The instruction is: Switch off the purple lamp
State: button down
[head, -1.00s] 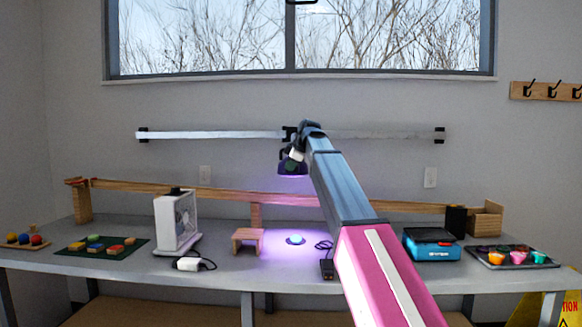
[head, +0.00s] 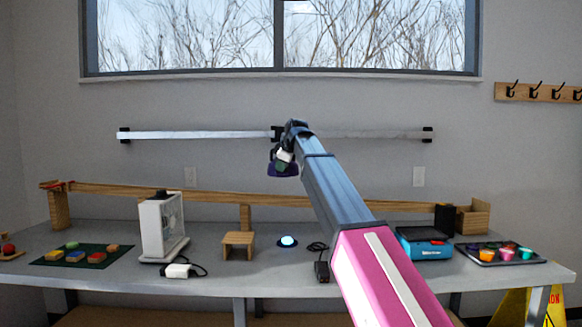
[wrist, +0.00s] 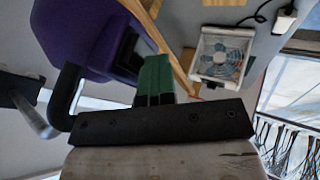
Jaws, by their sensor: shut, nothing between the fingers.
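The purple lamp (head: 276,170) hangs above the table, near the wall rail, and gives no visible light. In the wrist view the purple lamp (wrist: 70,38) fills the upper left, with a dark part beside my fingers. My gripper (head: 284,161) is at the lamp, partly overlapping it in the head view. In the wrist view my gripper's green fingers (wrist: 153,78) are shut and empty, close beside the lamp's dark part. I cannot tell whether they touch it. The lamp's switch is not clearly visible.
The lamp's wall rail (head: 200,134) runs behind my arm. On the table (head: 215,285) stand a white fan (head: 153,230), a wooden stool (head: 238,240), a glowing dome (head: 287,240), a blue device (head: 424,246) and a paint tray (head: 535,258). A wooden ramp (head: 200,194) spans the back.

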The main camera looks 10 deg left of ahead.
jog(key=shift+w+d+r, duration=0.1)
jog(key=shift+w+d, duration=0.2)
jog(key=shift+w, duration=0.1)
jog(key=shift+d, duration=0.6)
jog(key=s+d+r, duration=0.4)
jog(key=s+r, duration=0.3)
jog(key=s, duration=0.2)
jog(key=shift+s+r, duration=0.15)
jog(key=shift+r, duration=0.25)
